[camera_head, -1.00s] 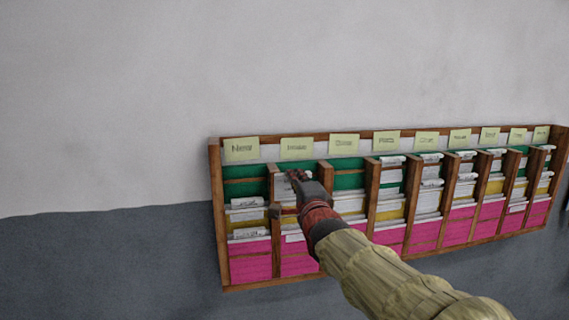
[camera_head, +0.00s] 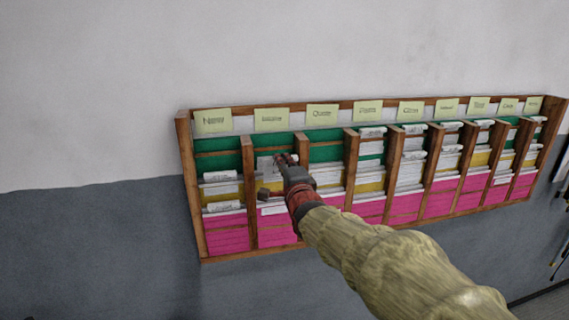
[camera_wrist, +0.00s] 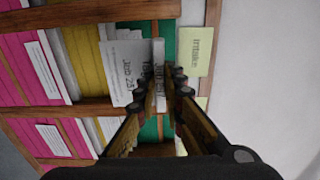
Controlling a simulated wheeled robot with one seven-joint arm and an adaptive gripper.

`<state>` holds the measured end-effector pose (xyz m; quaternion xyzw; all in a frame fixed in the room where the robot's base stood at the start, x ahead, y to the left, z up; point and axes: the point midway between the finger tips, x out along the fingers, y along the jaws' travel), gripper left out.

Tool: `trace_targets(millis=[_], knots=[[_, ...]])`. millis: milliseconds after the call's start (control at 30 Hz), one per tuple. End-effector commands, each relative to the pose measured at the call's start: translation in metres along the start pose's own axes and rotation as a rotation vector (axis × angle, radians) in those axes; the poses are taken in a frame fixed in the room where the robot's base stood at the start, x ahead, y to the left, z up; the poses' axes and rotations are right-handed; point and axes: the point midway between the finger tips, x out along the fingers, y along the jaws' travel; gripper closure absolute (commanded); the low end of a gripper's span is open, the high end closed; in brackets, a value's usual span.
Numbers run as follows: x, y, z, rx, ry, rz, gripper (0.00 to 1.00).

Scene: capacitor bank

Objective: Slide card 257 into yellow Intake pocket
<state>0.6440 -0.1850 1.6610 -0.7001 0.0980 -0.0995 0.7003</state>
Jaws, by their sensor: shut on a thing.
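The wall rack's second column carries a label reading "Intake" (camera_wrist: 194,50). My gripper (camera_head: 286,160) is at that column, around its green pocket level. It is shut on a white card (camera_wrist: 158,72), which shows between the fingers (camera_wrist: 160,90) in the wrist view over the green pocket (camera_wrist: 169,35). Its print looks like "Job 25"; the last digit is unclear. A second white card (camera_wrist: 122,75) marked "Job 25" sits beside it, towards the yellow pocket (camera_wrist: 84,55). I cannot tell whether the two touch. The fingers hide part of the cards.
The wooden rack (camera_head: 187,190) has several columns with green, yellow and magenta pockets, many holding white cards. Wooden dividers (camera_head: 249,190) flank the Intake column. The grey wall (camera_head: 90,80) left of and above the rack is bare.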

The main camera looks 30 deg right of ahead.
Motion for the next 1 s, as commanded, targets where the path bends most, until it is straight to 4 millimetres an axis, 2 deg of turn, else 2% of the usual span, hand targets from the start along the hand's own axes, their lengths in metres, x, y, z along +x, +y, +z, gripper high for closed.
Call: trace_targets(millis=[600,1000], knots=[[0.056,0.008,0.000,-0.001,0.000,0.001,1.00],[0.074,0.007,0.000,-0.001,0.000,0.000,1.00]])
